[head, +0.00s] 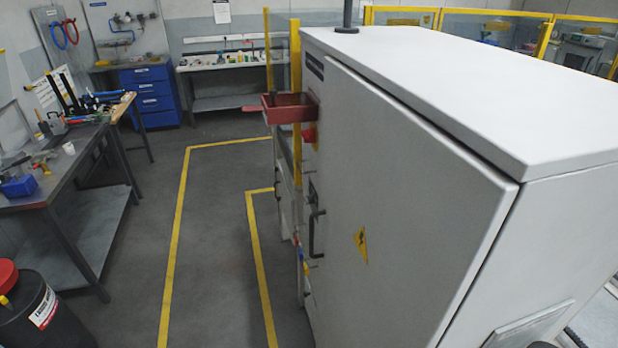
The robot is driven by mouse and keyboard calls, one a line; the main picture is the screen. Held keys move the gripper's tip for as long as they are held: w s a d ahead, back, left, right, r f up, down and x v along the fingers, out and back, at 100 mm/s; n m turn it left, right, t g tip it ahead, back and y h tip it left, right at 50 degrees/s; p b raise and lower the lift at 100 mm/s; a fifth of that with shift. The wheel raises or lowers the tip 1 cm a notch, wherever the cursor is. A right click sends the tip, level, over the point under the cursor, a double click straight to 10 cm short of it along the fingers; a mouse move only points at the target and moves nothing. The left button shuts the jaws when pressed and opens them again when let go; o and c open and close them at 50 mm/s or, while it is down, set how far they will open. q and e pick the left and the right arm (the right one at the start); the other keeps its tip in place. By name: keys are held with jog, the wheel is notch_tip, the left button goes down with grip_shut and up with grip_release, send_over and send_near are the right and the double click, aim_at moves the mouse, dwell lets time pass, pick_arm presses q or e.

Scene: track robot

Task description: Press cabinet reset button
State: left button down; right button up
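A large light-grey cabinet (410,190) fills the right half of the head view, seen from above and to one side. A yellow warning triangle (360,245) is on its near grey panel. A dark handle (316,233) sticks out from its left face. A small red part (309,135) shows on that face below a red tray (290,108); I cannot tell whether it is a button. The left face is seen at a steep angle, so its controls are mostly hidden and I cannot make out the reset button. Neither of my grippers is in view.
A workbench (90,150) with tools stands at the left, with a black drum (45,315) in front. Blue drawers (150,95) and another bench (222,65) stand at the back. The floor (215,230) between the workbench and cabinet is clear, with yellow lines.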

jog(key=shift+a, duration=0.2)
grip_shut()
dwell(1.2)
